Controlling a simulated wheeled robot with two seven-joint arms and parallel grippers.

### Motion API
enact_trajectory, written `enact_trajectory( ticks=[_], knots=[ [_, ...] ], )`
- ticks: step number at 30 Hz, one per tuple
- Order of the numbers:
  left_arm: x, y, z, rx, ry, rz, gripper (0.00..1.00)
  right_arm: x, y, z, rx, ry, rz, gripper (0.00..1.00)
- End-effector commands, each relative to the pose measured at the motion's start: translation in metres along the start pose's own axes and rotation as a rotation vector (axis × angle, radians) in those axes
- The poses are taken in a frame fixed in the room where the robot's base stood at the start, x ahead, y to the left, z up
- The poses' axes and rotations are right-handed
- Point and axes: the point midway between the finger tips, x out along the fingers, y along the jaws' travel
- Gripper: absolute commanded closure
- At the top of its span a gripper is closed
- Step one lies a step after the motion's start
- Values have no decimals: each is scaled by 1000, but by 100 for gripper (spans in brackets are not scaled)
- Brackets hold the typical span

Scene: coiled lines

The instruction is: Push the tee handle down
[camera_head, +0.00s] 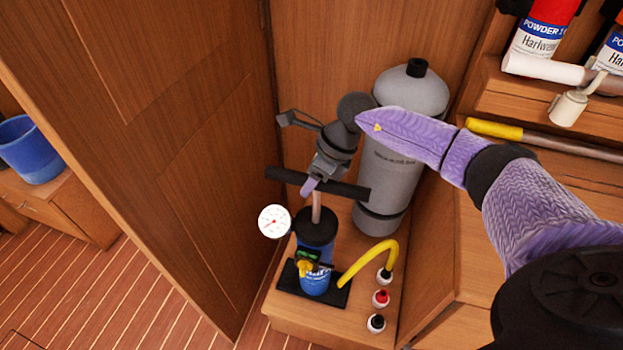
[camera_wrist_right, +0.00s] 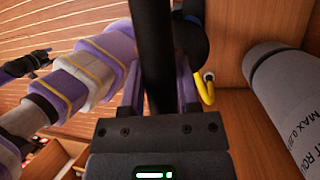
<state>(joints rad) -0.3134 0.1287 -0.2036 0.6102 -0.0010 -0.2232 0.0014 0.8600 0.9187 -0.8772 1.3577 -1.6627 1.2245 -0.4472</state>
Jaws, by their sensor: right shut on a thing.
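The black tee handle (camera_head: 345,188) is a crossbar on a pale rod (camera_head: 317,207) above a small blue pump (camera_head: 316,279) with a black top. A length of rod shows between bar and top, so the handle is raised. My right gripper (camera_head: 309,185) is shut on the bar near its middle, coming from above. In the right wrist view the dark bar (camera_wrist_right: 155,50) runs between the purple fingers. My left gripper does not show in the head view.
A round gauge (camera_head: 274,222) is left of the pump. A yellow hose (camera_head: 368,258) and several small capped fittings (camera_head: 381,298) are right of it. A grey cylinder (camera_head: 393,165) stands close behind. A wooden panel (camera_head: 170,130) rises at left.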

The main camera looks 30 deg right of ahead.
Motion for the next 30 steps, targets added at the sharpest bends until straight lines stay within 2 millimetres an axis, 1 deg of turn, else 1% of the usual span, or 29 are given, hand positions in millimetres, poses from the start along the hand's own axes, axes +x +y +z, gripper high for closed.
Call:
enact_trajectory(
  ticks=[10,13,17,21,24,26,30],
  knots=[
    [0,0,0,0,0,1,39,0,0,0,0,-1,-1,100],
    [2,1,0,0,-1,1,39,3,-1,-1,0,-1,-1,100],
    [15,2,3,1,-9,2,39,20,-5,-8,1,1,0,100],
    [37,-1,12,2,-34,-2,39,50,-11,-21,3,2,2,100],
    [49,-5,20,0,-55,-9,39,68,-15,-28,2,2,2,100],
    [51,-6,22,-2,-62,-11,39,72,-16,-30,1,1,1,100],
    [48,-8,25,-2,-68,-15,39,70,-15,-29,0,1,0,100]
  ],
)
